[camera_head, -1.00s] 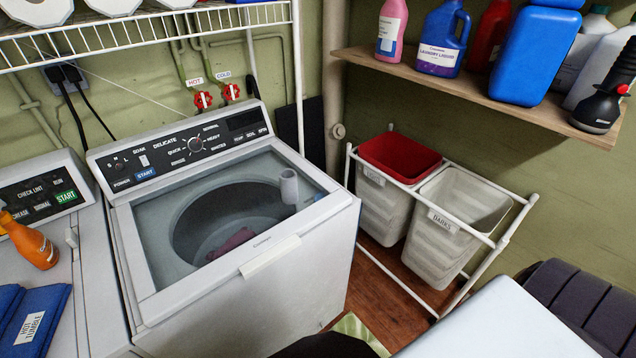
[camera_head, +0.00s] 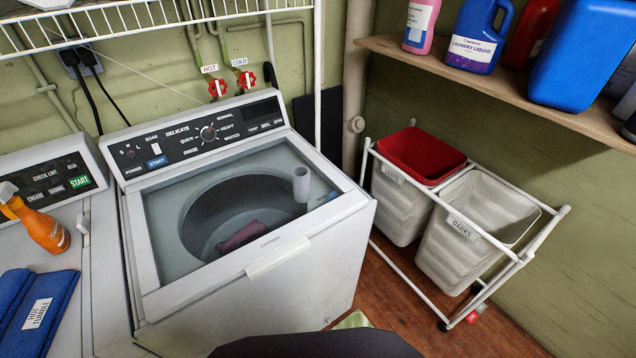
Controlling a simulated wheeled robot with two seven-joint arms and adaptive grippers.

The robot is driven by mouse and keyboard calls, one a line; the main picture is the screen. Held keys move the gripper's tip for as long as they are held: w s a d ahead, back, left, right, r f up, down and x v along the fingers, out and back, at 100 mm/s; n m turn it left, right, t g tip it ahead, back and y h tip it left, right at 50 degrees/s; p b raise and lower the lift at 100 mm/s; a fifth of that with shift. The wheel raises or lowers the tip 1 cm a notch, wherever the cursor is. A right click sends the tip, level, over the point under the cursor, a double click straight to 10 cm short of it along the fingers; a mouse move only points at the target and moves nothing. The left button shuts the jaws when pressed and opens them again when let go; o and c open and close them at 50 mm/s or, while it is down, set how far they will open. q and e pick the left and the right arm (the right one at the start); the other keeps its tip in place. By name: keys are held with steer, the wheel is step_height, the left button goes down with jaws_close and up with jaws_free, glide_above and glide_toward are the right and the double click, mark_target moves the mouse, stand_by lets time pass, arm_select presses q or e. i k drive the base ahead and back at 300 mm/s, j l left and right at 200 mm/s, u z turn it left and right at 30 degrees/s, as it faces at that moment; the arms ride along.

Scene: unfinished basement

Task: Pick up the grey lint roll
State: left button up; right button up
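A small grey upright cylinder (camera_head: 301,185), with what looks like a hollow top, stands at the right side of the washer's drum opening. It may be the grey lint roll, but I cannot tell for sure.
A white rack holds a red-lined bin (camera_head: 405,185) and a "DARKS" bin (camera_head: 470,225). A wooden shelf (camera_head: 500,88) carries detergent bottles. A small red-and-white item (camera_head: 476,313) is by the rack's foot.

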mark_target(300, 174)
steer(key=k+l, duration=0.25)
steer(key=k, duration=0.2)
steer(key=k+l+z, duration=0.15)
steer(key=k, duration=0.3)
steer(key=l, duration=0.1)
